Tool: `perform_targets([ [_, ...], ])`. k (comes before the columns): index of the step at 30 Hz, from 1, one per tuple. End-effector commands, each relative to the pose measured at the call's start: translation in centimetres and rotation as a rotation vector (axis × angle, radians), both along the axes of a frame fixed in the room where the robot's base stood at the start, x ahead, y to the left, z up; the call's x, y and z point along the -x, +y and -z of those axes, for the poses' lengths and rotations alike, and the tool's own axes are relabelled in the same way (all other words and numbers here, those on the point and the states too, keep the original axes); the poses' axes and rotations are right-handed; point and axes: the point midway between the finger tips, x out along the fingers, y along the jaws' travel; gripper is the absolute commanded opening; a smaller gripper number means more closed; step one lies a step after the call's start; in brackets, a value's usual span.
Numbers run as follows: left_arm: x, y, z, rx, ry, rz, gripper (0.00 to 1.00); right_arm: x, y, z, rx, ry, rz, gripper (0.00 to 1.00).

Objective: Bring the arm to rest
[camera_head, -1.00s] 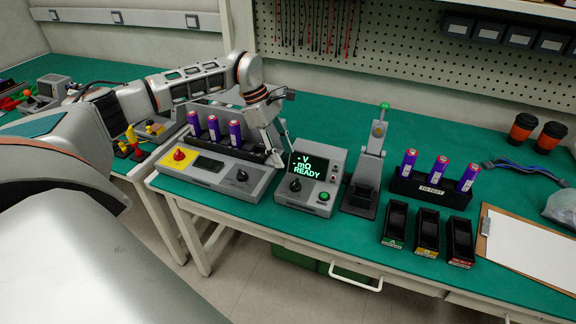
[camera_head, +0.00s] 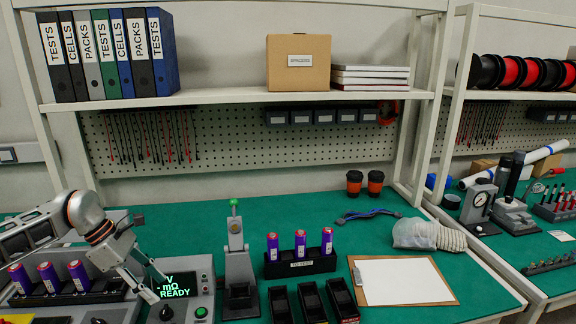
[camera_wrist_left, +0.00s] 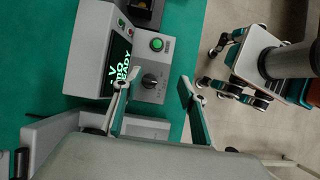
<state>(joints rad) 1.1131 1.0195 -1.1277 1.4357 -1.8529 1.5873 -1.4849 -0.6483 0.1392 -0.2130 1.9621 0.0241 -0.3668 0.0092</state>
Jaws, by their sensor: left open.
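My left arm comes in from the left in the head view. My left gripper (camera_head: 152,284) hangs open over the bench, beside and partly in front of the meter (camera_head: 186,287), whose screen reads READY. In the left wrist view the two fingers of the left gripper (camera_wrist_left: 155,92) are spread wide with nothing between them. The meter (camera_wrist_left: 150,75) with its green button and knob shows beyond the fingers, near the bench edge. My right gripper is not in these views.
Purple cells stand in a rack (camera_head: 68,297) at left and in the TO TEST rack (camera_head: 300,267). A press (camera_head: 238,270), several black bins (camera_head: 311,300) and a clipboard (camera_head: 400,281) stand along the front. Bench behind them is mostly clear. Shelves (camera_head: 230,97) rise at the back.

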Motion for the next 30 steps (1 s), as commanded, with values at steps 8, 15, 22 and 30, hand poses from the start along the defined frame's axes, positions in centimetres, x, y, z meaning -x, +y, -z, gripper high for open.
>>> perform_targets([
  [8,3.5,-18.2,4.1,0.479,0.141,-0.113,0.42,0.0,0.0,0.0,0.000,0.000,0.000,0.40],
  [15,6.4,-29.1,2.7,0.953,0.408,-0.414,0.42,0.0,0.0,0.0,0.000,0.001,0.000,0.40],
  [22,6.8,-31.6,2.1,1.354,0.764,-0.849,0.42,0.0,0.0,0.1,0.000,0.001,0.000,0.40],
  [30,8.0,-27.2,8.2,1.704,1.250,-1.508,0.42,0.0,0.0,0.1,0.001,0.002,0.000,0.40],
])
